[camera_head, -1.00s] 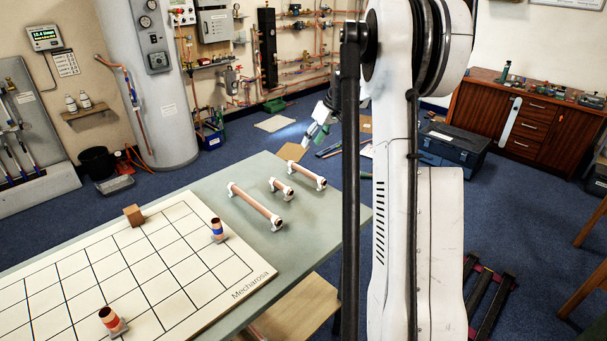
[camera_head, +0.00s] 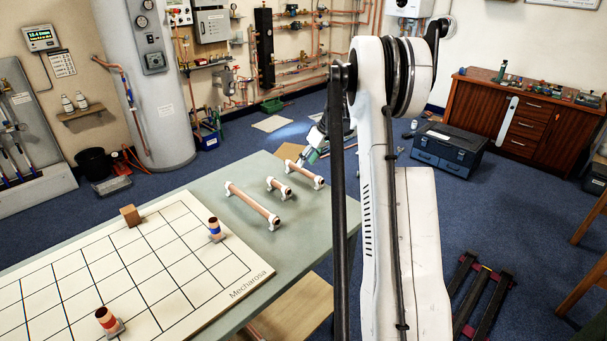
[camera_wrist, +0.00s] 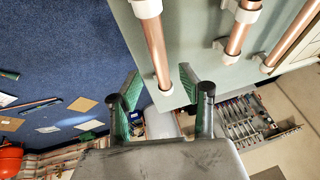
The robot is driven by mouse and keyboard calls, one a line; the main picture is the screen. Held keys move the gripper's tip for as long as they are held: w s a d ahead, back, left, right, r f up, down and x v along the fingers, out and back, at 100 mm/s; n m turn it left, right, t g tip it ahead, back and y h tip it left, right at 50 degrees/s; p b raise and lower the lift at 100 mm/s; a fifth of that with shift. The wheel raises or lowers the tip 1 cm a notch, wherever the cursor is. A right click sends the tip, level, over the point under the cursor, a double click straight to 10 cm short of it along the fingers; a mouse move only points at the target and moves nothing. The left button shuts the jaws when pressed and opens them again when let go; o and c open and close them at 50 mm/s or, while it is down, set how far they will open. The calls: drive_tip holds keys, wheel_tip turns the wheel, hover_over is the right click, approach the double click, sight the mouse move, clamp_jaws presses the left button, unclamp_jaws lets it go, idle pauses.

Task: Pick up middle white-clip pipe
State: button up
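Three copper pipes with white end clips lie side by side on the grey-green table (camera_head: 205,190). The middle pipe (camera_head: 279,187) is the shortest. It lies between the long left pipe (camera_head: 252,205) and the right pipe (camera_head: 305,174). In the wrist view, the middle pipe (camera_wrist: 239,33) is right of my gripper (camera_wrist: 162,95), and the right pipe (camera_wrist: 156,48) lines up with the gap between my fingers. My gripper is open, with green finger pads and nothing held. In the head view, my gripper (camera_head: 312,152) is near the table's right edge, close to the right pipe; its tips are hard to make out.
A white gridded board (camera_head: 130,270) covers the table's left part. It bears a wooden block (camera_head: 130,215), a blue-banded fitting (camera_head: 215,229) and a red-banded fitting (camera_head: 107,319). Bare table surrounds the pipes.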

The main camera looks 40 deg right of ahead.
sight(303, 169)
drive_tip(key=x, duration=0.2)
drive_tip(key=s+x, duration=0.1)
drive_tip(key=x, duration=0.1)
drive_tip(key=shift+f, duration=0.2)
drive_tip(key=shift+w+a+f, duration=0.15)
drive_tip(key=shift+w+f, duration=0.1)
drive_tip(key=shift+f, duration=0.2)
clamp_jaws()
